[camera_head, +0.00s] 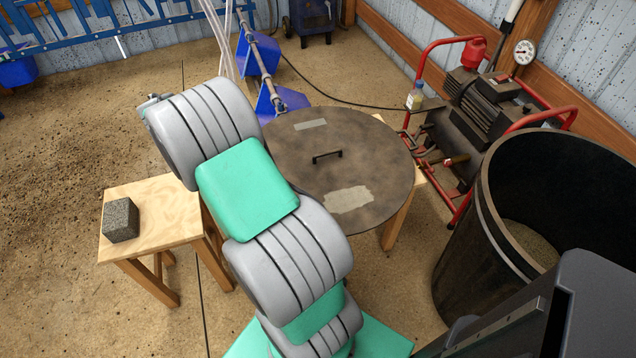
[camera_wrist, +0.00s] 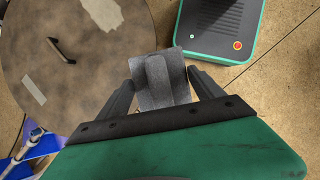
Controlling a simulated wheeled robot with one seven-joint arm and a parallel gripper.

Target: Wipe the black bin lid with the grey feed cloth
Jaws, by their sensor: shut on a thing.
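The round black bin lid (camera_head: 380,155) lies on a wooden stand, with a small handle on top, two pale patches and brownish smears. In the wrist view the lid (camera_wrist: 95,55) fills the upper left. My gripper (camera_wrist: 163,85) is shut on the grey feed cloth (camera_wrist: 155,75), a dark grey folded piece between the two fingers. In the wrist view the cloth is at the lid's edge, with floor showing beyond; I cannot tell its height or whether it touches the lid. In the head view my arm hides the gripper and cloth.
A wooden stool (camera_head: 165,215) with a speckled grey block (camera_head: 121,220) stands left. The open black bin (camera_head: 480,240), with feed inside, stands right. A red-framed compressor (camera_head: 480,100) with a bottle (camera_head: 415,98) is behind it.

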